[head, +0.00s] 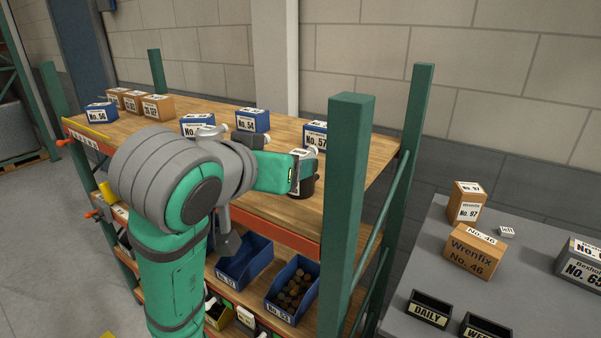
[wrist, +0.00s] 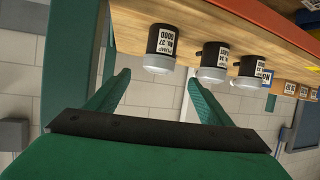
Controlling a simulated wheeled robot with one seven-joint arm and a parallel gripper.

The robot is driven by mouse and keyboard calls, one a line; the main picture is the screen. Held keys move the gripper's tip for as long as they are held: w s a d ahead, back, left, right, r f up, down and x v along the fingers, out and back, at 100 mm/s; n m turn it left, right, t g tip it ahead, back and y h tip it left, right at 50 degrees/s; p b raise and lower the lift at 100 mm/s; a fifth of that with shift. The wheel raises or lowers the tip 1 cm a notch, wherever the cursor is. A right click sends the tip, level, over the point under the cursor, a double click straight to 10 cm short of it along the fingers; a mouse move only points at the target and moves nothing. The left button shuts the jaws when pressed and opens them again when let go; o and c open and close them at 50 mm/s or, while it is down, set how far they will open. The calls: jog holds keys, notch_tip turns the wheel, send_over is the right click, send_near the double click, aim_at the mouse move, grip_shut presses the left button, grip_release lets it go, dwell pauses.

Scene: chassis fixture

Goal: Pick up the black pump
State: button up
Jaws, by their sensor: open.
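Three black pumps with pale caps and white labels stand in a row on the wooden shelf top. The wrist view shows them upside down: the nearest black pump (wrist: 161,42), a middle one (wrist: 213,56) and a farther one (wrist: 250,65). The nearest pump's label is only partly readable. In the head view a black pump (head: 305,186) stands near the front right edge, partly covered by my gripper (head: 296,172). In the wrist view my gripper (wrist: 158,78) is open and empty, and the nearest pump appears between the lines of its fingers. Contact cannot be told.
A thick green rack post (head: 345,180) stands just right of the pump. Blue boxes No. 57 (head: 315,135) and No. 54 (head: 253,120) stand behind. Blue bins (head: 293,290) sit on the lower shelf. A grey table (head: 420,255) with boxes is at right.

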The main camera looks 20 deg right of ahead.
jog(key=shift+x, duration=5.35)
jog(key=shift+s+d+f, duration=0.1)
jog(key=shift+s, duration=0.1)
jog(key=c, duration=1.4)
jog(key=shift+c, duration=1.1)
